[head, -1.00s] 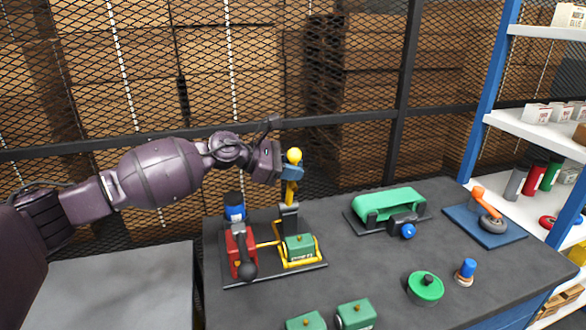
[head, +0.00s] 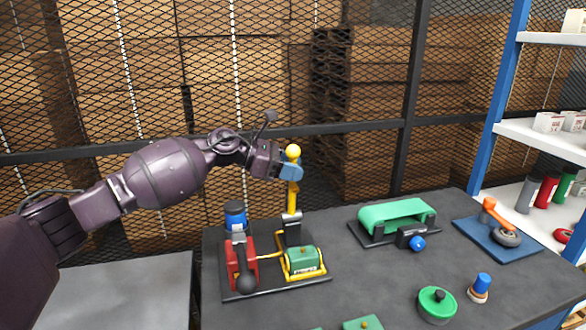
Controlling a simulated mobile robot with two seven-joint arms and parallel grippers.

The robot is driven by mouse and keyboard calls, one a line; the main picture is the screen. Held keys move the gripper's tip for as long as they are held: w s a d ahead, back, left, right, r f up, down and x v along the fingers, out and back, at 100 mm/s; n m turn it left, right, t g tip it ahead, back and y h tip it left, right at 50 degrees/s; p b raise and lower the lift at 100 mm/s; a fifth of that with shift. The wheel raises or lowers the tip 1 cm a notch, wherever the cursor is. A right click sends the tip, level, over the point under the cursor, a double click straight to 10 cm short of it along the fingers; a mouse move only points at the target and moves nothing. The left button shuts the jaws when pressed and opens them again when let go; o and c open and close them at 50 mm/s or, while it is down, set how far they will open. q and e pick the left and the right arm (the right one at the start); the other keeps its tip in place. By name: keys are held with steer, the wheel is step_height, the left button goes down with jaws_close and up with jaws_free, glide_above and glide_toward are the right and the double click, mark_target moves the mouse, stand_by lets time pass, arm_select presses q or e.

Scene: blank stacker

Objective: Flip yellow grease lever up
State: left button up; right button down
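The yellow lever (head: 292,200) stands upright on its dark bracket at the back of a black base plate (head: 285,287), with a round yellow knob (head: 293,151) on top. My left gripper (head: 291,170) is at the lever's upper part, just below the knob. Its blue fingertips overlap the lever, but I cannot tell whether they grip it or only touch it. On the same plate are a red pump body (head: 241,262) with a dark ball-ended handle, a blue-topped cylinder (head: 235,213) and a green box (head: 303,260) with yellow pipes. My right gripper is not in view.
A green belt unit (head: 395,216) and a blue plate (head: 490,236) with an orange-armed caster are to the right. A green round part (head: 437,304) and a blue-topped knob (head: 481,286) sit at the front right. Mesh fencing stands behind the table; shelves (head: 545,131) are at right.

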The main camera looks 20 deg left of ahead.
arm_select(q)
steer(key=shift+s, duration=0.1)
steer(key=v, duration=1)
steer(key=shift+s+a, duration=0.15)
steer(key=shift+a, duration=0.15)
steer(key=shift+r, duration=0.15)
